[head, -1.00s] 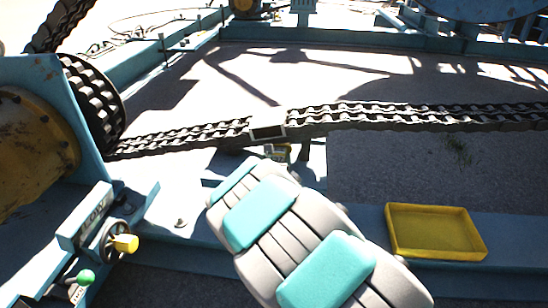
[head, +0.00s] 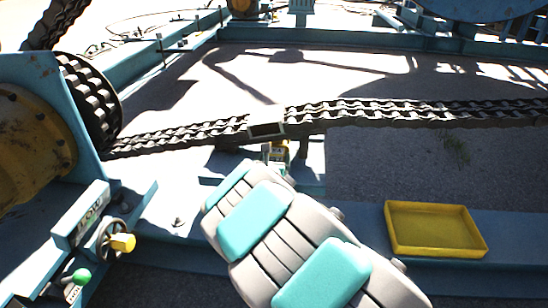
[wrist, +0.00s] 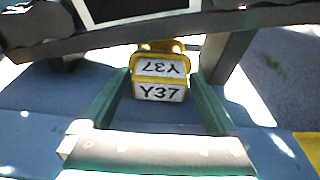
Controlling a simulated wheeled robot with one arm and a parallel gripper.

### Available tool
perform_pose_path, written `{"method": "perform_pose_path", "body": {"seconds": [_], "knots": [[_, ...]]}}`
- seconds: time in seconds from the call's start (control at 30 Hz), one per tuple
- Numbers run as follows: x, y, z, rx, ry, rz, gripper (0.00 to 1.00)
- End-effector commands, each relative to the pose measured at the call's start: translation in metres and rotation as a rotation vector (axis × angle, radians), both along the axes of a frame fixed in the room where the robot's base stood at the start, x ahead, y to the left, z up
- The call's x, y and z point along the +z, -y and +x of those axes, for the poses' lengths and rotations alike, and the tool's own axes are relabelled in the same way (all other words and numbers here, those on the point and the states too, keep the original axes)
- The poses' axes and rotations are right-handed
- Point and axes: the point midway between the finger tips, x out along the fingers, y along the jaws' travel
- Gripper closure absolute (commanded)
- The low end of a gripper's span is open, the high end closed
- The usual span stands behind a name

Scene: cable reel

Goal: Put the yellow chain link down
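The yellow chain link (wrist: 160,80), with white Y37 labels, sits between the two green fingers of my gripper (wrist: 161,85) in the wrist view. The fingertips appear to press on its two sides, so my gripper looks shut on it. In the head view the link (head: 278,152) shows small beyond the end of my arm, just below the dark frame (head: 266,130) in the chain. My gripper's fingers are mostly hidden there. I cannot tell whether the link touches anything beneath or behind it. The yellow tray (head: 435,250) lies to the right and looks empty.
A heavy black chain (head: 410,113) runs across, close above the link, to the toothed wheel (head: 92,100) at the left. A handwheel with a yellow knob (head: 122,243) and a green-knobbed lever (head: 82,276) stand at the lower left. Blue deck lies around the tray.

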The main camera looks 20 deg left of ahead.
Motion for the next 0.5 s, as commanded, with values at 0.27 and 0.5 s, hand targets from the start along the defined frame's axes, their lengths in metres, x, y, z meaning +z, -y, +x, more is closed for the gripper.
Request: {"method": "perform_pose_path", "body": {"seconds": [0.27,0.5], "knots": [[-0.011,0.002,-0.001,-0.002,-0.018,-0.009,0.0],[0.006,0.003,-0.002,-0.003,-0.02,-0.01,0.0]]}}
